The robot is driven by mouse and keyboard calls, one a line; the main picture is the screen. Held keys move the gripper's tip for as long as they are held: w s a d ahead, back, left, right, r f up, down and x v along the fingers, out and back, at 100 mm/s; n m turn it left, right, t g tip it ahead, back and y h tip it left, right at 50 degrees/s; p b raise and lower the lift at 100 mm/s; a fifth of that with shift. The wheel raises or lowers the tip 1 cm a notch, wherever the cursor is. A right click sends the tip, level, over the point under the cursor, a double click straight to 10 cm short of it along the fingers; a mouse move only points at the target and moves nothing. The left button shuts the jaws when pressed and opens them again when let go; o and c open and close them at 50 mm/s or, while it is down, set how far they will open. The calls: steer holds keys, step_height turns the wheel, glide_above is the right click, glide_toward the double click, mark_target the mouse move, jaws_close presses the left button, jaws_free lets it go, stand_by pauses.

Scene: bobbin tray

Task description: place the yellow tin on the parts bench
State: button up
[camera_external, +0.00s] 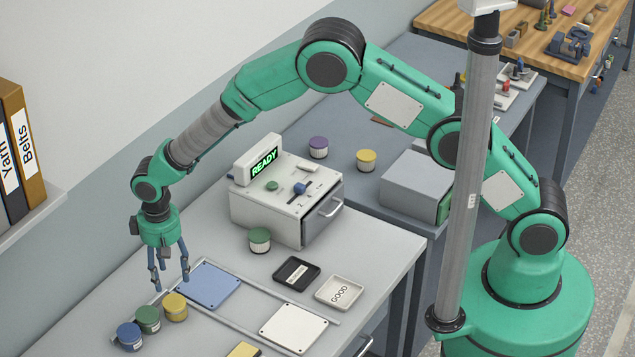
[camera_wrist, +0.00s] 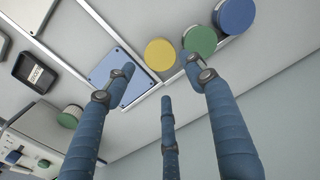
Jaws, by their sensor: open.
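A yellow tin (camera_external: 175,307) stands upright at the right end of a short row on the near grey bench, beside a green tin (camera_external: 148,319) and a blue tin (camera_external: 130,336). My gripper (camera_external: 169,284) is open and empty, pointing down above the bench near these tins. In the wrist view the yellow tin (camera_wrist: 160,55) shows beyond my spread fingers (camera_wrist: 158,82), with no clear contact. A second yellow tin (camera_external: 366,160) stands on the farther grey bench. A wooden-topped bench with small parts (camera_external: 450,22) is at the back right; I see no label naming it the parts bench.
A machine reading READY (camera_external: 265,205) stands on the near bench, with a green-lidded tin (camera_external: 259,240) in front. A blue plate (camera_external: 211,286), a white plate (camera_external: 294,328), a black tray (camera_external: 297,261) and a GOOD tray (camera_external: 346,280) lie nearby. A purple-lidded tin (camera_external: 318,148) stands farther back.

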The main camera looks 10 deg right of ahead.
steer(key=w+d+r+m+y, duration=0.1)
steer(key=w+d+r+m, duration=0.1)
steer(key=w+d+r, duration=1.45)
steer(key=w+d+r+m+t, duration=0.1)
steer(key=w+d+r, duration=0.1)
steer(key=d+r, duration=0.7)
steer(key=w+d+r+m+t, duration=0.1)
steer(key=w+d+r, duration=0.1)
steer(key=d+r, duration=0.7)
steer(key=s+d+r+m+t, duration=0.1)
steer(key=s+d+r, duration=0.15)
steer(key=d, duration=0.55)
steer(key=s+d+r+m, duration=0.1)
steer(key=d+r, duration=0.2)
steer(key=d, duration=0.6)
steer(key=s+d+r+m+t, duration=0.1)
steer(key=s+d+r, duration=0.1)
steer(key=d, duration=0.6)
steer(key=s+d+m+t+h, duration=0.1)
steer(key=s+d+m, duration=0.1)
steer(key=s+d, duration=1.3)
steer(key=shift+s+d+t, duration=0.3)
steer(key=shift+s+d, duration=0.1)
steer(key=shift+d, duration=0.7)
